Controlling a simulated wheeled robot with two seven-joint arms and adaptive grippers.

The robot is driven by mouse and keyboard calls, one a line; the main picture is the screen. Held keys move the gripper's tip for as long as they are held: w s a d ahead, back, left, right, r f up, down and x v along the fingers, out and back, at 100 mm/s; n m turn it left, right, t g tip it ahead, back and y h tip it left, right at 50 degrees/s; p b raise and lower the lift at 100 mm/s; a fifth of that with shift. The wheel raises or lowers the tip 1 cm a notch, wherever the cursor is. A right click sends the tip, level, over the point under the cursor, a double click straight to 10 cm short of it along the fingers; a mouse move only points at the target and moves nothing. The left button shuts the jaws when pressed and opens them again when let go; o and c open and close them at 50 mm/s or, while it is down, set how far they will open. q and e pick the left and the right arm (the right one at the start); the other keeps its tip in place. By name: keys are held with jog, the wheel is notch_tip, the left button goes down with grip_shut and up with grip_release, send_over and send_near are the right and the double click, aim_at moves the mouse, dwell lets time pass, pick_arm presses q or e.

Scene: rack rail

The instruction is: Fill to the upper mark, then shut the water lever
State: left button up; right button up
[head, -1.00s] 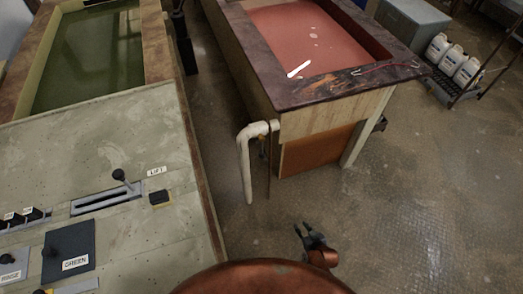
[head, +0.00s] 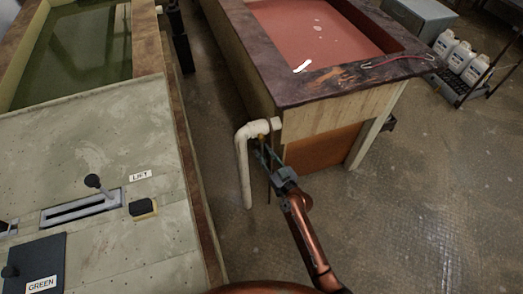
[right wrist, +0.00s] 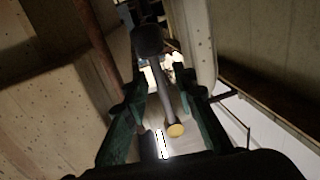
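A white bent pipe (head: 243,165) comes off the corner of the red-filled tank (head: 285,95). A small yellow-tipped part shows at the pipe's top beside my right gripper (head: 265,160). In the right wrist view a dark lever (right wrist: 162,88) with a yellow end lies between the fingers of my right gripper (right wrist: 160,125). The fingers are apart, one on each side of it, and I see no clear contact. The red liquid (head: 315,30) lies below the tank's rim; I cannot make out an upper mark. My left gripper is not in view.
A control panel (head: 100,230) at the left carries a lift lever (head: 92,182) and a dark block labelled GREEN (head: 35,262). A green-filled tank (head: 85,55) stands behind it. White jugs (head: 455,58) sit on a rack at the right. The floor (head: 420,200) at right is clear.

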jog(key=shift+w+a, duration=0.35)
jog(key=shift+w, duration=0.3)
jog(key=shift+c, duration=0.4)
grip_shut()
